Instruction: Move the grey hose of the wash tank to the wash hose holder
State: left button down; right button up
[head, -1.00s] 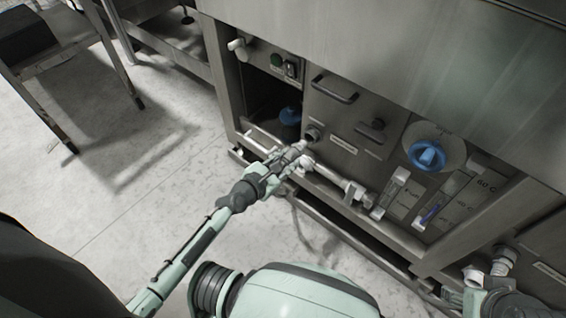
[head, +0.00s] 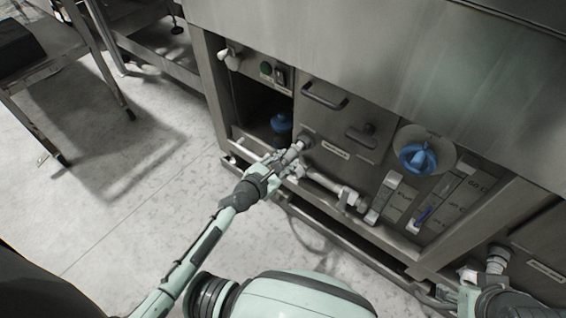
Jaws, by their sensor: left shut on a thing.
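My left gripper (head: 281,165) is shut on the pale grey end of the grey hose (head: 292,153), low in front of the washer. The hose end points up and right at a round grey fitting (head: 306,141) on the steel panel. Its tip overlaps the fitting in the picture; I cannot tell whether they touch or are joined. A thin grey length of hose (head: 308,236) hangs below, near the floor. No part is clearly readable as the wash hose holder. My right gripper (head: 462,297) is at the lower right edge, below another grey hose fitting (head: 496,259); its jaws are unclear.
A horizontal grey pipe (head: 329,186) runs right of my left gripper. A blue-capped container (head: 281,123) stands in the open bay. A blue knob (head: 417,159) and panel handle (head: 324,96) stick out. A lower steel rail edges the washer.

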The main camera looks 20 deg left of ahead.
pick_arm(q)
jog(key=shift+w+d, duration=0.2)
jog(key=shift+w, duration=0.35)
dwell(0.9)
jog(key=c, duration=1.1)
grip_release()
jog(key=shift+c, duration=0.2)
jog(key=v, duration=1.2)
